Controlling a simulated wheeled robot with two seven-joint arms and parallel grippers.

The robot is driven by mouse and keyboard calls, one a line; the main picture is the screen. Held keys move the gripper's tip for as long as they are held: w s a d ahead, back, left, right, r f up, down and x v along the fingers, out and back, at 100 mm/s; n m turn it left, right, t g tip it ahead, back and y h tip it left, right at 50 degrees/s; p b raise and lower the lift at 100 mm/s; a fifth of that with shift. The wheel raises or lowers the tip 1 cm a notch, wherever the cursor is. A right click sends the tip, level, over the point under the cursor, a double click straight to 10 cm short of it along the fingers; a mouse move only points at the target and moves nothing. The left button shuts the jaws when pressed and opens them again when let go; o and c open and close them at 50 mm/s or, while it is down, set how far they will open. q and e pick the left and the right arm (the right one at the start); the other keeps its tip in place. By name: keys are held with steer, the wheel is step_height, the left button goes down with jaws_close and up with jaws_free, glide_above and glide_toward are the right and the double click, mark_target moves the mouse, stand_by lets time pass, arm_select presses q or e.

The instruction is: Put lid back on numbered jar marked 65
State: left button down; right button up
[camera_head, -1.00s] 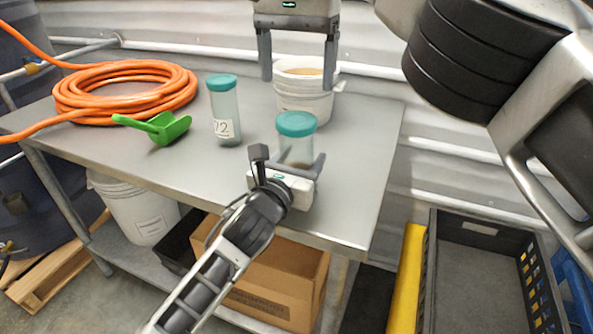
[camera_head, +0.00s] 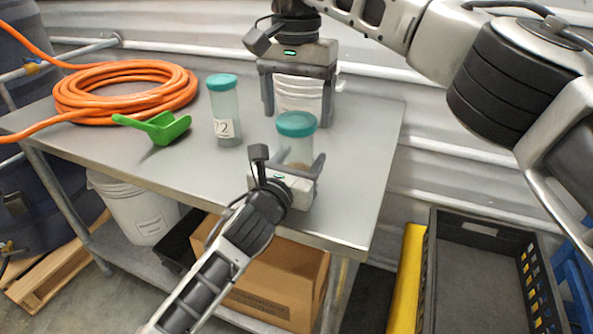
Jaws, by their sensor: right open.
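A clear jar (camera_head: 294,154) with a teal lid (camera_head: 296,124) on top stands near the table's front right; any number on it is hidden. My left gripper (camera_head: 289,165) is at this jar, a finger on each side and its palm hiding the lower part. I cannot tell whether the fingers press on it. My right gripper (camera_head: 298,119) is open and empty, pointing down, its fingertips at about the lid's height in the picture and apart from it. A second teal-lidded jar (camera_head: 225,113) stands to the left, with a label that seems to read 72.
A white bucket (camera_head: 298,92) stands behind the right gripper's fingers. A green scoop (camera_head: 160,128) and a coiled orange hose (camera_head: 120,92) lie on the left of the metal table (camera_head: 352,150). The table's right part is clear. A black crate (camera_head: 470,275) is on the floor at right.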

steer(key=shift+f, duration=0.95)
